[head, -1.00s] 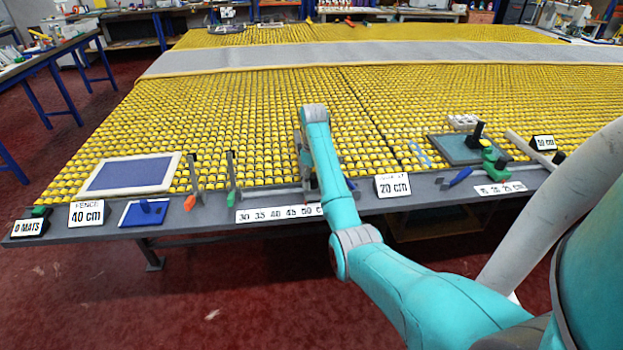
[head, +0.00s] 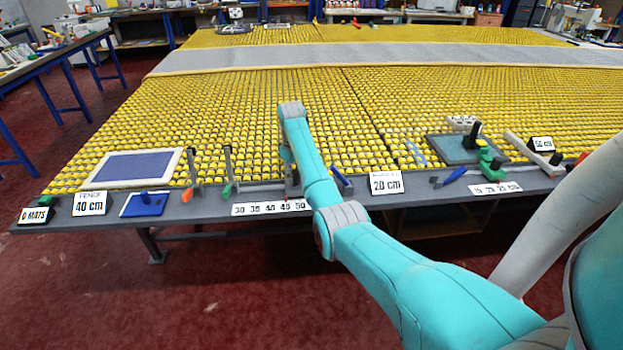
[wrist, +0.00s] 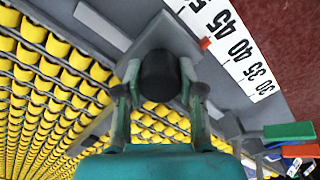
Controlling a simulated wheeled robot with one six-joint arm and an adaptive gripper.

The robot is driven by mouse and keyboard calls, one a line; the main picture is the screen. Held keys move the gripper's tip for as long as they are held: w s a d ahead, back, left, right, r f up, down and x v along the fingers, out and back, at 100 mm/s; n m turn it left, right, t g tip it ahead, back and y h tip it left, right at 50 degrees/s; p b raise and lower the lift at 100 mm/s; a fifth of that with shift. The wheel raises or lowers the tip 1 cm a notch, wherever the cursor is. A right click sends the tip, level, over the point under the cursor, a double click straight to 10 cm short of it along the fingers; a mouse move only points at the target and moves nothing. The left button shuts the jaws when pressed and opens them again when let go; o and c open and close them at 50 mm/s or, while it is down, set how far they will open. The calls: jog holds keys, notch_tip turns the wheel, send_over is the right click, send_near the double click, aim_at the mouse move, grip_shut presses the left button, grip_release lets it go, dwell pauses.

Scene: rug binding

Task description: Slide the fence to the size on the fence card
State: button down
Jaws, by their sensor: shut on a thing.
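The fence card (head: 90,203) reads "FENCE 40 cm" at the left of the bench edge. The scale strip (head: 270,208) runs from 30 on the left to 50 on the right, and it also shows in the wrist view (wrist: 240,48). The fence is a grey block (wrist: 165,32) with a dark round knob (wrist: 160,72) and a small orange-red pointer (wrist: 205,43). The pointer stands near 45, slightly toward 40. My gripper (wrist: 160,92) is shut on the knob, one finger on each side. In the head view my arm partly hides the gripper and fence.
An orange-based upright (head: 190,180) and a green-based upright (head: 228,175) stand left of the fence. A blue pad (head: 146,204) and a framed panel (head: 135,167) lie further left. A "20 cm" card (head: 386,182) stands close on the right.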

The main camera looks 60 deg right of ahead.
jog(key=w+a, duration=0.1)
jog(key=w, duration=0.1)
jog(key=w+a, duration=0.2)
jog(key=shift+w+a, duration=0.1)
jog(key=shift+a, duration=0.1)
jog(key=c, duration=0.7)
grip_release()
jog(key=shift+r, duration=0.1)
notch_tip(320, 180, up, 12)
jog(key=shift+f, duration=0.1)
